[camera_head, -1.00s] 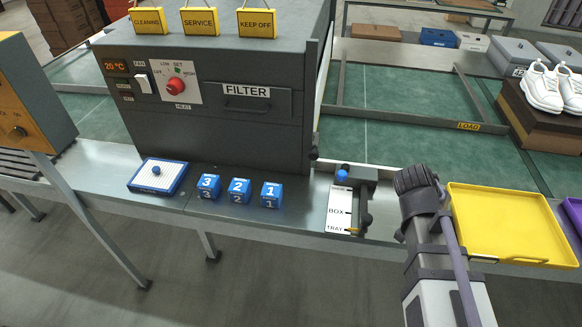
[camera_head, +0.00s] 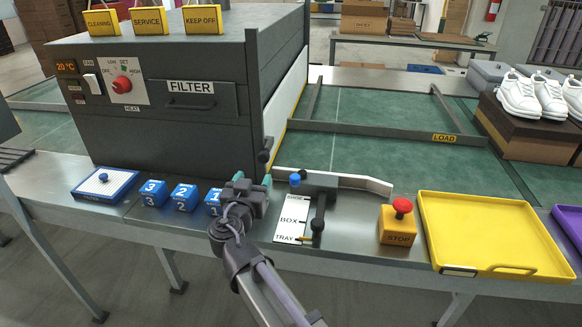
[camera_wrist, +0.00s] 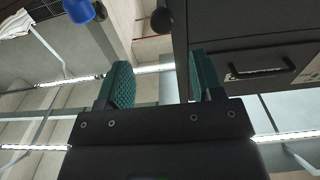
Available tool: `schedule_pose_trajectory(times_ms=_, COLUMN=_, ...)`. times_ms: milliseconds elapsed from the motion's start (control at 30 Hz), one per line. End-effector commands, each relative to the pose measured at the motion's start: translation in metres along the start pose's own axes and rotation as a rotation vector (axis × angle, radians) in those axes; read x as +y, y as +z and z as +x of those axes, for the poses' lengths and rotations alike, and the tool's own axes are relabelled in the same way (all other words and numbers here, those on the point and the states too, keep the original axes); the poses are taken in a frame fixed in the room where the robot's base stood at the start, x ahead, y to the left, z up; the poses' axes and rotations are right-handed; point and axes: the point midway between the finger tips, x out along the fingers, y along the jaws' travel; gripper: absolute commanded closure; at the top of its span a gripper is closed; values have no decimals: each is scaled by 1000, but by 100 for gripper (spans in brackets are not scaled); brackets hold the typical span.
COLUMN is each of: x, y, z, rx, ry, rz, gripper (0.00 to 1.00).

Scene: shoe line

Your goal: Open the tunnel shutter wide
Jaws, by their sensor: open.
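The tunnel (camera_head: 170,135) is a dark grey box at the left of the head view. A white panel with a yellow edge (camera_head: 291,97), seen edge-on, stands at its right end and looks like the shutter; how far open it is I cannot tell. A dark upright bar with a black knob (camera_head: 264,156) is at the tunnel's front right corner. My gripper (camera_head: 253,181) is open and empty just below this knob, apart from it as far as I see. In the wrist view the teal fingers (camera_wrist: 160,85) are spread, with a black knob (camera_wrist: 161,20) beyond them.
The numbered blue blocks (camera_head: 184,197) stand left of my gripper. The guide lever with a blue knob (camera_head: 295,180) and its SHOE/BOX/TRAY scale (camera_head: 292,218) lie close on the right. Farther right are the STOP button (camera_head: 398,222) and a yellow tray (camera_head: 492,232).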

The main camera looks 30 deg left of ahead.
Motion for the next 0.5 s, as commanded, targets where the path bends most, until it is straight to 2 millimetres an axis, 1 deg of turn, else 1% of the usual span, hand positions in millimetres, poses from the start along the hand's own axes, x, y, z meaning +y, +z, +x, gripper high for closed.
schedule_pose_trajectory(times_ms=167, x=-2, y=0, z=2, rx=2, ry=-3, rz=1, gripper=39)
schedule_pose_trajectory(times_ms=267, x=-2, y=0, z=14, rx=1, ry=-2, rz=1, gripper=39)
schedule_pose_trajectory(times_ms=367, x=-2, y=0, z=36, rx=1, ry=0, rz=1, gripper=39)
schedule_pose_trajectory(times_ms=500, x=-3, y=0, z=71, rx=0, ry=0, rz=0, gripper=39)
